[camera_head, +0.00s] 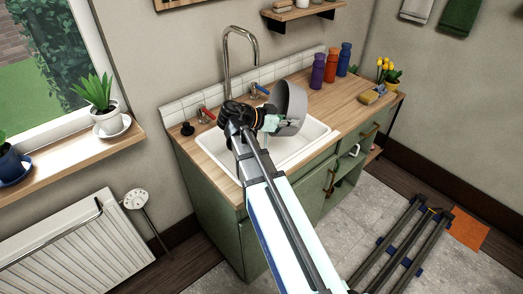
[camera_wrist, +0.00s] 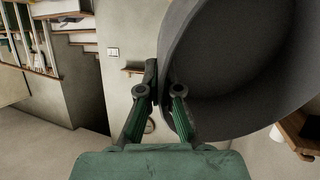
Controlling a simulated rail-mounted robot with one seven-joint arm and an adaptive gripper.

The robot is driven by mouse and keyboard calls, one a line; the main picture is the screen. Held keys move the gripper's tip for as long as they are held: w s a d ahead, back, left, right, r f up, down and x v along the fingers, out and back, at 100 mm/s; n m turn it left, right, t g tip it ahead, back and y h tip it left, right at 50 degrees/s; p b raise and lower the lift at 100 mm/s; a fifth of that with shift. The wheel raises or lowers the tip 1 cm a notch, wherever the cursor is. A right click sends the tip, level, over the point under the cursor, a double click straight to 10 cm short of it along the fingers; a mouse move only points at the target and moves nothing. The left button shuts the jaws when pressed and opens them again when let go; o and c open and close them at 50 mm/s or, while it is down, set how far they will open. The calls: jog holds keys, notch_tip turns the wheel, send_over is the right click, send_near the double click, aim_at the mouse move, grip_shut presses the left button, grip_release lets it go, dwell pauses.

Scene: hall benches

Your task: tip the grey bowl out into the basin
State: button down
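The grey bowl (camera_head: 292,105) is tilted steeply onto its side above the white basin (camera_head: 312,133), which is set into the wooden counter. My gripper (camera_head: 270,122) is at the bowl's left side, over the basin. In the wrist view the bowl (camera_wrist: 240,70) fills the upper right, and its rim runs down beside the fingertips (camera_wrist: 162,90). The fingers are close together with the bowl's edge at them, and the bowl is held up in the air. My arm hides part of the basin.
A tall curved tap (camera_head: 228,60) rises behind the basin, with red and blue handles beside it. Purple, red and blue bottles (camera_head: 331,66) stand on the counter (camera_head: 350,98) to the right.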

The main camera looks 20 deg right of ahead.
jog(key=shift+w+a+r+h+b, duration=0.15)
jog(key=shift+a+r+h+b, duration=0.15)
jog(key=shift+a+h+b, duration=0.2)
jog(key=shift+w+a+r+h+b, duration=0.1)
jog(key=shift+a+r+h+b, duration=0.15)
jog(key=shift+a+h+b, duration=0.3)
dwell(1.0)
jog(key=shift+d, duration=0.1)
